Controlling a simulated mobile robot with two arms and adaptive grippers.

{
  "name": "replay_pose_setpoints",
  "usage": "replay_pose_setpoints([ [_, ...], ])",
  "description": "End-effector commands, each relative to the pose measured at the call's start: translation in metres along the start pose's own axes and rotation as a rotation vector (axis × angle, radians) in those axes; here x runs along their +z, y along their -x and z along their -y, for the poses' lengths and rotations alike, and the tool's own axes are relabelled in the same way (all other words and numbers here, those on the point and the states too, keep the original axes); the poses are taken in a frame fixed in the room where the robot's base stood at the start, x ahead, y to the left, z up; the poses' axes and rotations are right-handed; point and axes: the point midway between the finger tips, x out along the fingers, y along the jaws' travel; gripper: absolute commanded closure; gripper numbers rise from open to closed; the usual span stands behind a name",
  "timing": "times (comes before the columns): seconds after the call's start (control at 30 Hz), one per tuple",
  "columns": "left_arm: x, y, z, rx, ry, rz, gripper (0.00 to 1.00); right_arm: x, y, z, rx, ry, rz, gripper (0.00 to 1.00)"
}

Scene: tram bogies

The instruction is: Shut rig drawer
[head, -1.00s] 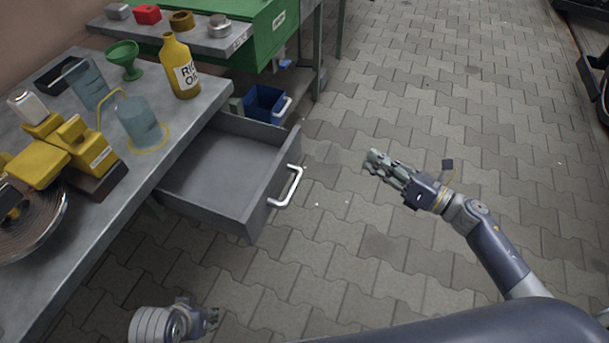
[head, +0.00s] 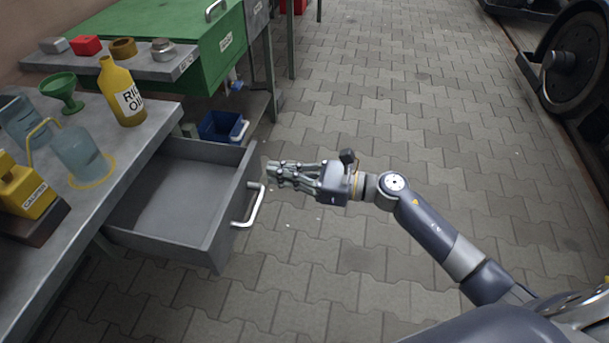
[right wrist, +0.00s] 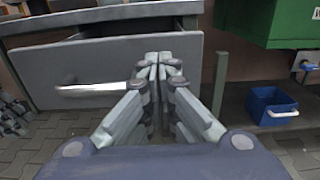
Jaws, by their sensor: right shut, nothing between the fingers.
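The rig drawer (head: 190,190) stands pulled out from under the grey bench, and its inside looks empty. Its front carries a pale bar handle (head: 251,206). In the right wrist view the drawer front (right wrist: 110,65) faces me, with the handle (right wrist: 95,88) left of the fingers. My right gripper (head: 270,172) is shut and empty, near the drawer front's far end, beyond the handle. Its fingertips also show in the right wrist view (right wrist: 158,58), near the front's right edge. I cannot tell whether they touch it.
The bench (head: 120,150) bears a yellow oil bottle (head: 123,92), a green funnel (head: 63,92), a clear jug (head: 78,155) and a yellow device (head: 24,190). A blue bin (head: 222,126) sits beyond the drawer. The paved floor to the right is clear.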

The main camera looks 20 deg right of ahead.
Motion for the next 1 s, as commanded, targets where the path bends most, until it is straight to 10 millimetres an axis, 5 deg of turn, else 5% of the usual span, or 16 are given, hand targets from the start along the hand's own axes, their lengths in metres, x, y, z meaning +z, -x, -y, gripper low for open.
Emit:
replay_pose_setpoints([
  [0.23, -0.001, 0.001, 0.0, 0.0, 0.0, 0.0, 0.65, 0.0, -0.029, 0.0, -0.001, -0.001, 0.001, 1.0],
  [0.77, 0.0, 0.001, 0.0, 0.0, 0.0, -0.001, 0.65, 0.0, -0.036, 0.0, -0.001, -0.002, 0.001, 1.0],
  [1.0, 0.002, -0.006, 0.0, 0.0, 0.0, -0.001, 0.65, 0.0, -0.069, 0.0, 0.001, 0.0, 0.004, 1.0],
])
